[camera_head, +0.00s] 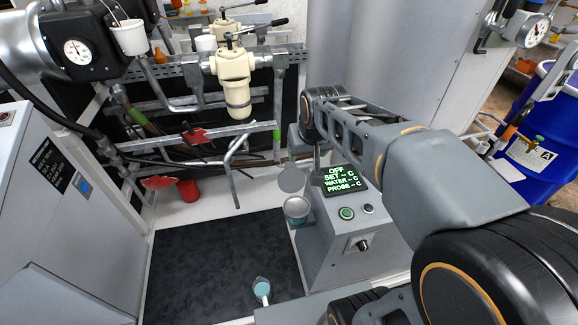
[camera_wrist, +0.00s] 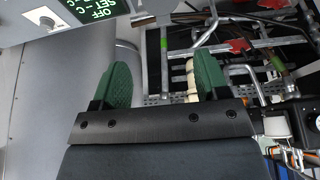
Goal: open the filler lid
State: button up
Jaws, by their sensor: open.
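The filler (camera_head: 297,210) is a round grey metal cup on the left side of the grey machine (camera_head: 345,235), its top showing open in the head view. The filler lid (camera_head: 291,180), a flat round grey disc, stands raised above it, apart from its rim. My gripper is open in the wrist view (camera_wrist: 162,80), with two green finger pads and nothing held between them. A pale object behind the pads appears farther off. My gripper's fingers are not clear in the head view. A rounded grey edge beside the left pad in the wrist view cannot be identified surely.
The lit display (camera_head: 346,178) and green button (camera_head: 346,213) are right of the filler. Metal pipes and brackets (camera_head: 235,160) stand to its left. A blue drum (camera_head: 540,135) is at right.

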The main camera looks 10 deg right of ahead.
jog(key=w+f+b, duration=0.4)
jog(key=w+f, duration=0.5)
jog(key=w, duration=0.4)
jog(key=p, duration=0.2)
send_over(291, 177)
jog(key=w, duration=0.2)
notch_tip(291, 177, down, 12)
jog(key=shift+d+f, duration=0.1)
jog(key=shift+f, duration=0.05)
